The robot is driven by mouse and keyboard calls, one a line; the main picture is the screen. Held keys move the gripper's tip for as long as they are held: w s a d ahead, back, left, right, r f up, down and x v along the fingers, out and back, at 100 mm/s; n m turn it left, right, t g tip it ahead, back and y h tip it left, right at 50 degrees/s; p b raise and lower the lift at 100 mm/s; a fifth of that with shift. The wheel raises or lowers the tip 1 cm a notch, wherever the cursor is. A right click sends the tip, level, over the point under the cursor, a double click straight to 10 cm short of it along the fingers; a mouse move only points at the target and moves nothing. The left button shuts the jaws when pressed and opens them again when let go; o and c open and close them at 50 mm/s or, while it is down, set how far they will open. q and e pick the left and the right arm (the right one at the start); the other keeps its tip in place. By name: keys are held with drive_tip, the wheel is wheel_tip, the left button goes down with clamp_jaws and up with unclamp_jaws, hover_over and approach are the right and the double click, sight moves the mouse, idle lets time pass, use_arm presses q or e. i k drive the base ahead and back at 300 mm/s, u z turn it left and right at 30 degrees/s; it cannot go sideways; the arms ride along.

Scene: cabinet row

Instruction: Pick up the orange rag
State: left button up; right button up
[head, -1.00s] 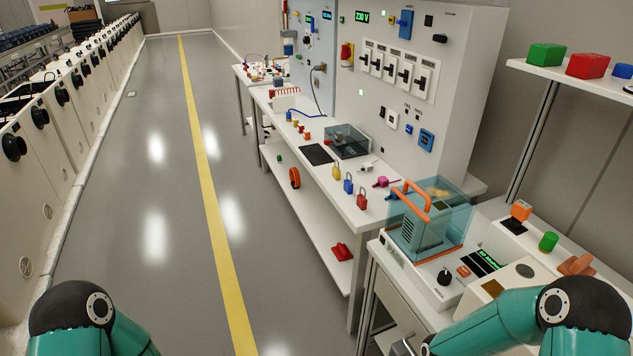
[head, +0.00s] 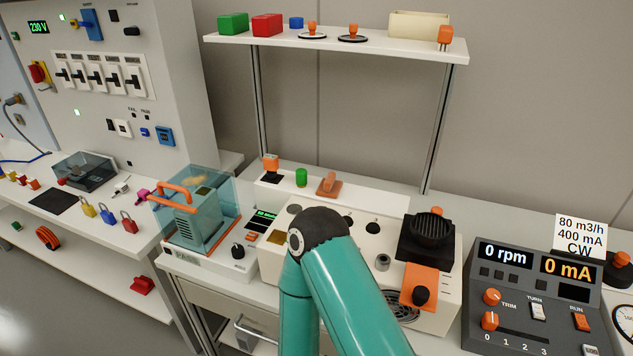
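A small orange-brown piece (head: 328,184), which may be the orange rag, lies on the raised ledge at the back of the bench, right of a green cylinder (head: 301,177). It is too small to tell whether it is cloth. Only a teal link and dark joint of my own arm show in the head view, in front of the bench. They hide part of the cream device (head: 276,236). Neither gripper is in view.
A teal clear box with an orange handle (head: 200,215) stands left of the cream device. A black hood (head: 428,238) with an orange panel (head: 420,285) is to the right, then a dark console (head: 530,310). A white shelf (head: 350,45) is above.

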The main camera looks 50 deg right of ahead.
sight(330, 187)
drive_tip(key=u, duration=1.4)
drive_tip(key=i, duration=0.1)
drive_tip(key=z, duration=2.85)
drive_tip(key=k, duration=0.9)
drive_tip(key=z, duration=0.15)
drive_tip(key=i, duration=0.9)
drive_tip(key=u, duration=0.05)
